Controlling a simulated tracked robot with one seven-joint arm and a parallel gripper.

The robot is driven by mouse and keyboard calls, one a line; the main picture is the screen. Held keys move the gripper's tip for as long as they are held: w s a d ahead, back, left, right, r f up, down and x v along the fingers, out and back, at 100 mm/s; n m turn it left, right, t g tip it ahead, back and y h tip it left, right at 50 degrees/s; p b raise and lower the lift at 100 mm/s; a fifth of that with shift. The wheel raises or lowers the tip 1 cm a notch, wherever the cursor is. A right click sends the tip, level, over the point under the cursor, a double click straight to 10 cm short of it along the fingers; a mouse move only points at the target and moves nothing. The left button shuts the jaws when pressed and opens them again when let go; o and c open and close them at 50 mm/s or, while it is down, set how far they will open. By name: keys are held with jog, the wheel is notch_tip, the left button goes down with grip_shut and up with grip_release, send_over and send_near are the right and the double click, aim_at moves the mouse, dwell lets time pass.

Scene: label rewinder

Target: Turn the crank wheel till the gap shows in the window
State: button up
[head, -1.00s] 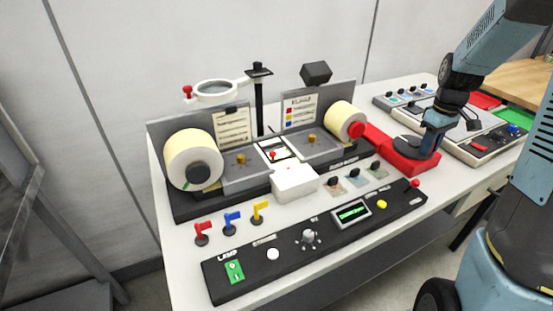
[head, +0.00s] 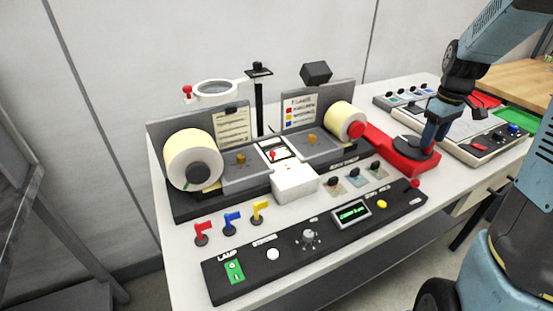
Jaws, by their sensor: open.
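The crank wheel is a dark disc (head: 408,148) on a red base (head: 405,165) at the right end of the label machine in the head view. My gripper (head: 431,146) points down at the wheel's right side, with its fingertips at or just above the rim. It is open; I cannot tell whether the wheel's handle is between the fingers. The window (head: 274,151) is a small light-framed opening in the middle of the machine, behind a white box (head: 294,181). A red pointer shows in it. The label strip there is too small to read for a gap.
Label rolls stand left (head: 192,160) and right (head: 341,120) on the machine. A magnifier (head: 214,89) stands over its back. A black control panel (head: 318,246) with a lit green display (head: 351,213) lies in front.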

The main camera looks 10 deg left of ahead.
jog(key=shift+r, duration=3)
jog(key=shift+s, duration=0.1)
jog(key=shift+s+a+r, duration=0.15)
jog(key=shift+r, duration=0.1)
jog(key=s+a+r+m+t, duration=0.1)
jog(key=s+a+r+m, duration=0.1)
jog(key=s, duration=0.6)
jog(key=s+a+r+m+t, duration=0.2)
jog(key=s+a+r, duration=0.1)
jog(key=s, duration=0.5)
jog(key=s+a+r+m+t, duration=0.2)
jog(key=s+r+m, duration=0.1)
jog(key=s, duration=0.5)
jog(key=shift+s+a+r, duration=0.2)
jog(key=shift+s+r, duration=0.15)
